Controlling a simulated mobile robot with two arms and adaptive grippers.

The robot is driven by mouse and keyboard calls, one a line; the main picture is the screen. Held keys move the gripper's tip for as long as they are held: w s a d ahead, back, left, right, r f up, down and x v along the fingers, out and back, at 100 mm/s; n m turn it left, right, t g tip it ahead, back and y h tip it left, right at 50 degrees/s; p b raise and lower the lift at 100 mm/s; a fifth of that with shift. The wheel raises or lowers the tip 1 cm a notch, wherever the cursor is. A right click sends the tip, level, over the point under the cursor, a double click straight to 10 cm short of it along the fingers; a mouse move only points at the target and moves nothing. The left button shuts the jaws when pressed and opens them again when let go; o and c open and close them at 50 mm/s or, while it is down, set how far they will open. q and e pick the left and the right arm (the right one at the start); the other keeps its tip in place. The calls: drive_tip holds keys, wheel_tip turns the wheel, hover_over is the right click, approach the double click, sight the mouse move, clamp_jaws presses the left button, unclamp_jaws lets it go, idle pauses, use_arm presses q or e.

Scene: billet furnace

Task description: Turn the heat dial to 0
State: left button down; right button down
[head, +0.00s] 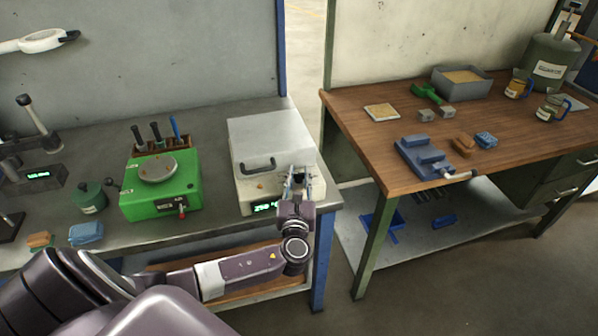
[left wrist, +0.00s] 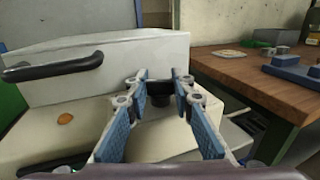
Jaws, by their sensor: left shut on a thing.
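The furnace (head: 268,140) is a pale box with a lid and a dark curved handle (head: 259,163); it stands at the right end of the grey bench. Its front has a lit green display (head: 264,208), too small to read surely. The dark heat dial (left wrist: 160,106) shows between my left fingers in the left wrist view. My left gripper (head: 299,181) is at the right part of the furnace front, its blue-padded fingers (left wrist: 160,92) shut on the dial. The fingers mostly hide the dial in the head view. My right gripper is not in view.
A green device (head: 160,187) with a round plate stands left of the furnace, before a tool rack (head: 163,147). A wooden table (head: 385,120) with a blue vise (head: 425,157) stands to the right, beyond a gap. A small tan object (left wrist: 65,118) lies on the furnace ledge.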

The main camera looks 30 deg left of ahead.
use_arm(q)
drive_tip(key=shift+n+g+y, duration=0.7)
drive_tip(key=shift+n+y, duration=0.1)
drive_tip(key=shift+y, duration=0.3)
drive_tip(key=c, duration=1.6)
unclamp_jaws()
drive_tip(key=shift+s+d, duration=0.2)
drive_tip(key=shift+d, duration=0.05)
drive_tip(key=v, duration=1.1)
drive_tip(key=shift+s+d+r, duration=0.1)
drive_tip(key=shift+d, duration=0.1)
